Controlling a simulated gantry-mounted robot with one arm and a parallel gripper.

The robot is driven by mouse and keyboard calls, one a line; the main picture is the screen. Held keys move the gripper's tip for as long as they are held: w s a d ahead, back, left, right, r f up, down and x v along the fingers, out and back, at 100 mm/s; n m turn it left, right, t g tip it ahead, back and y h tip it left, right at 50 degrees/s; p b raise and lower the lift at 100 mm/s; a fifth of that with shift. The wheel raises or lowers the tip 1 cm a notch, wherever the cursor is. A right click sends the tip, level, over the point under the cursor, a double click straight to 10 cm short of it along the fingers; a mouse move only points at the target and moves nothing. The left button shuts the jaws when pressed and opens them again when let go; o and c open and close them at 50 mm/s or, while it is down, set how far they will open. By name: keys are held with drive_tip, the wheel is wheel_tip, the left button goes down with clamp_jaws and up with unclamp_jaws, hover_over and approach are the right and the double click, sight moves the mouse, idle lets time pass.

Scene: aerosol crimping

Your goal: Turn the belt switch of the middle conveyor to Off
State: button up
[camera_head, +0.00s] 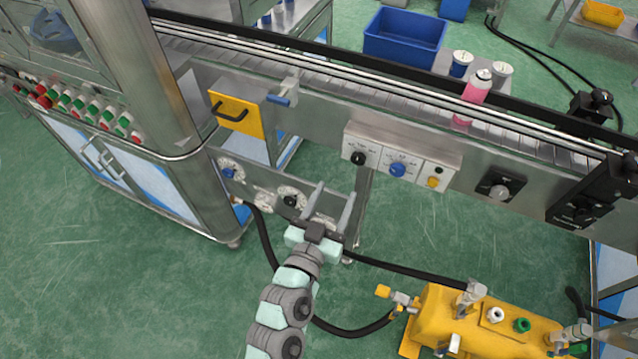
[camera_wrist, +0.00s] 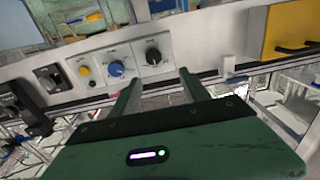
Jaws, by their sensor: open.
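The conveyor (camera_head: 400,90) runs across the head view with a white control panel (camera_head: 422,176) on its front side. The panel carries a black knob (camera_head: 358,158), a blue knob (camera_head: 397,170) and a yellow knob (camera_head: 433,182). In the wrist view the order is reversed: yellow knob (camera_wrist: 84,70), blue knob (camera_wrist: 116,67), black knob (camera_wrist: 153,56). The labels are too small to read, so I cannot tell which is the belt switch. My gripper (camera_head: 336,190) is open and empty, below and left of the panel; its fingers (camera_wrist: 158,76) point toward the black knob, apart from it.
A separate dark knob plate (camera_head: 500,189) sits right of the panel. A yellow plate with a black handle (camera_head: 236,114) is left of it. A pink can (camera_head: 474,92) stands on the belt. A yellow machine (camera_head: 480,322) and black hoses lie on the floor at lower right.

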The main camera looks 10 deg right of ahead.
sight(357, 160)
drive_tip(key=shift+g, duration=0.3)
drive_tip(key=x, duration=1)
drive_tip(key=shift+d+f, duration=0.2)
drive_tip(key=shift+d, duration=0.4)
drive_tip(key=shift+c, duration=0.4)
clamp_jaws()
